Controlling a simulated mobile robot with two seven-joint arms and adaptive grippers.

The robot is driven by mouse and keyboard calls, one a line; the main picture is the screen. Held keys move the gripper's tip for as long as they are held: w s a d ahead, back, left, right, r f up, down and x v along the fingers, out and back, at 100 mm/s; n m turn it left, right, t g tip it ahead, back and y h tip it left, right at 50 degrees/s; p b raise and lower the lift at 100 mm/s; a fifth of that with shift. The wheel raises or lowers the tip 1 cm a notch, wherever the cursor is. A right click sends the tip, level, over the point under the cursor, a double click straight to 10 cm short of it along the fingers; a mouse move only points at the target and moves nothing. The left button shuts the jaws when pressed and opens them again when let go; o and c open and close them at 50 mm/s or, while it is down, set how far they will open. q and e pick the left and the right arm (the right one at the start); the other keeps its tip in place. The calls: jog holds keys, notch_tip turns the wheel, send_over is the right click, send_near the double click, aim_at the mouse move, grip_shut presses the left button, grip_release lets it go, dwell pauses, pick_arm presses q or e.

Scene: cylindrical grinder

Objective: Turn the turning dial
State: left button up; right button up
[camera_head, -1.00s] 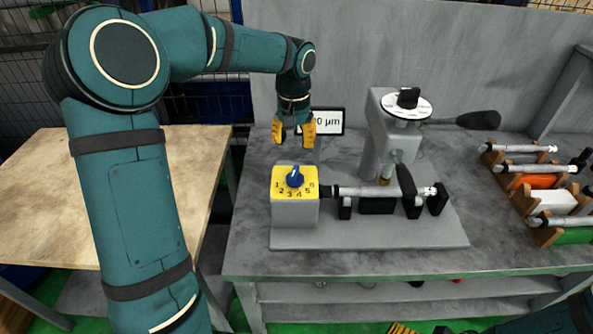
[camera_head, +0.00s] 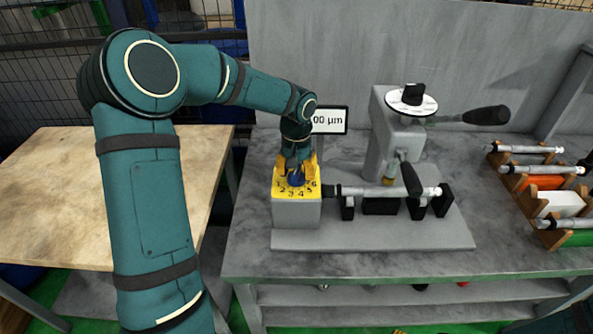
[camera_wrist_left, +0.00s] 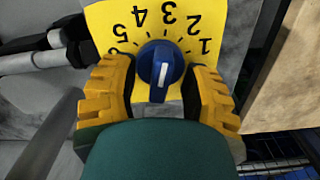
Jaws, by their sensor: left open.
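The turning dial is a blue round knob (camera_head: 297,178) with a white pointer mark, on a yellow plate (camera_head: 285,193) numbered 1 to 6. The plate tops a grey box at the left end of the grinder. My left gripper (camera_head: 298,167) is open over the dial. In the left wrist view the knob (camera_wrist_left: 161,65) sits between the two yellow fingers of the left gripper (camera_wrist_left: 160,75), with narrow gaps on both sides. The white mark points toward the gripper's palm there. The number 6 is partly hidden by a finger. My right gripper is not in view.
A small display (camera_head: 328,121) behind my gripper is partly covered. A shaft (camera_head: 380,191) runs right from the box. The grinder column (camera_head: 383,140) with a white scale disc and black handle stands behind it. A rack (camera_head: 545,184) of cylinders stands at right.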

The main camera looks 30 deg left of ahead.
pick_arm(q)
grip_shut()
jog(key=shift+m+p, duration=0.75)
jog(key=shift+m, duration=0.35)
jog(key=shift+s+m+p, duration=0.1)
jog(key=shift+m+p, duration=0.75)
jog(key=shift+m, duration=0.85)
grip_release()
